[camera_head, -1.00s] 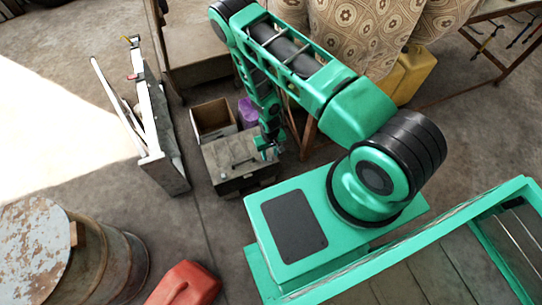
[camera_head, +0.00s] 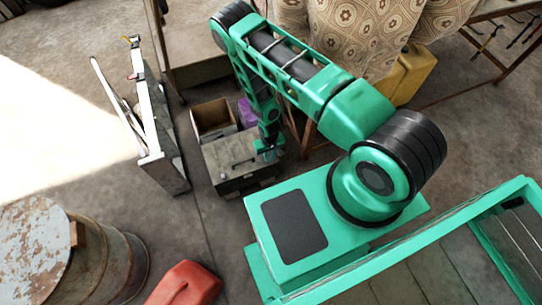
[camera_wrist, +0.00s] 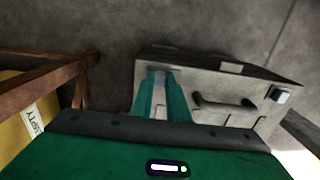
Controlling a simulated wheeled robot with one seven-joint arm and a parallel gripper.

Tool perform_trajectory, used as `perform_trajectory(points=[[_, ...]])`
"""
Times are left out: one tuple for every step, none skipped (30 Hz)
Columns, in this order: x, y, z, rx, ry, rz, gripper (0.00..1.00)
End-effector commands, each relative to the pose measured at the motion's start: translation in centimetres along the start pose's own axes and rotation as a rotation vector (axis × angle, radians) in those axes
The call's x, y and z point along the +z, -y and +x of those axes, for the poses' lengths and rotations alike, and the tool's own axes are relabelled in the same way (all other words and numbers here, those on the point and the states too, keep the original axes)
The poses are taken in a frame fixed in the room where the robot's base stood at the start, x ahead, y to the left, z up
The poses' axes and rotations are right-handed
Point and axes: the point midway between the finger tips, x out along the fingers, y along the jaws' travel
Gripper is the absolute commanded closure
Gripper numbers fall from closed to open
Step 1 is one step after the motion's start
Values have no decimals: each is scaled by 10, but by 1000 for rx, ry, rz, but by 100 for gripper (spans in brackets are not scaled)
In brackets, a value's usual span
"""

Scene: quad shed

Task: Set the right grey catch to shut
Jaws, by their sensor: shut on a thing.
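A grey case (camera_head: 226,168) stands on the floor beside a brown box; it also shows in the wrist view (camera_wrist: 215,88), with a dark handle (camera_wrist: 223,104) on its face. One grey catch (camera_wrist: 282,95) shows on that face, right of the handle in the wrist view. My gripper (camera_wrist: 162,73) is at the other end of the face, left of the handle there. Its green fingers are shut on a small pale part, which I take to be the other catch, mostly hidden between them. In the head view my gripper (camera_head: 267,152) is at the case's right end.
An open brown box (camera_head: 213,118) and a purple object (camera_head: 247,112) stand behind the case. A white-edged panel (camera_head: 150,125) stands to the left. A yellow container (camera_wrist: 30,115) and a wooden leg (camera_wrist: 50,84) are close to my gripper's left in the wrist view.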

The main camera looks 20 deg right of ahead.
Motion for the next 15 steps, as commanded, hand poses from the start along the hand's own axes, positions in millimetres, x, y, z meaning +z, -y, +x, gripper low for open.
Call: perform_trajectory(points=[[0, 8, 0, -4, 1, -1, 100], [0, 11, 0, -4, 1, -1, 100], [0, 16, 0, -4, 1, -1, 100], [1, 18, 0, -4, 2, 0, 100], [1, 20, 0, -4, 2, 0, 100], [1, 20, 0, -3, 2, 1, 100], [1, 20, 0, -3, 2, 1, 100], [1, 20, 0, -3, 2, 1, 100], [1, 20, 0, -4, 2, 0, 100], [1, 20, 0, -4, 2, 0, 100], [1, 21, 0, -5, 2, 0, 100], [1, 21, 0, -5, 2, 0, 83], [1, 21, 0, -5, 2, 0, 76], [1, 21, 0, -5, 2, 0, 69], [1, 21, 0, -5, 2, 0, 66]])
